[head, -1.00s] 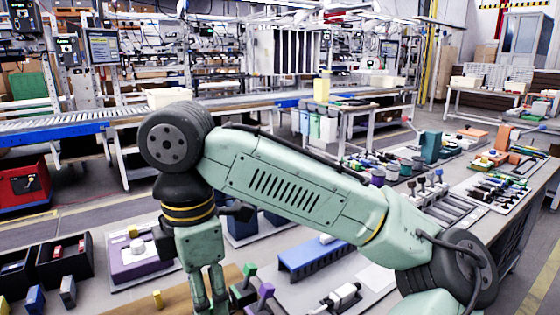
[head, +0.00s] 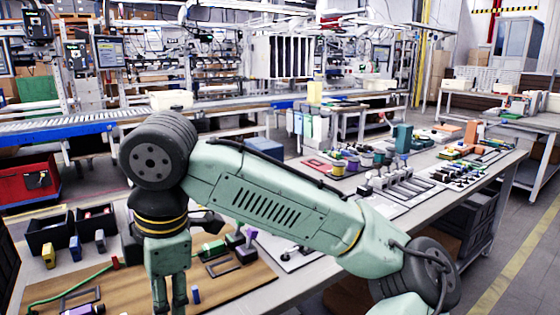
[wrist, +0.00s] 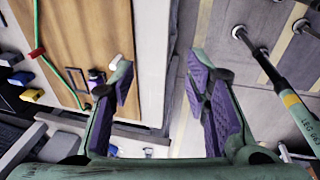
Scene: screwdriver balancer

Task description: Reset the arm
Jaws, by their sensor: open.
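My gripper (wrist: 160,100) is open in the wrist view, its purple-padded fingers spread with nothing between them. Behind the gap lie the table's edge and the floor. In the head view my gripper (head: 168,295) hangs down from my pale green arm over the front of the workbench, in front of a brown board (head: 235,275). Its tips run close to the bottom of the picture. My arm is bent and crosses the middle of the head view, hiding part of the bench.
The brown board carries a green cable (head: 75,284), a green-handled tool (head: 212,249) and a purple-handled tool (head: 247,238). Black bins (head: 50,232) stand at the left. Free floor (head: 515,245) shows at the right.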

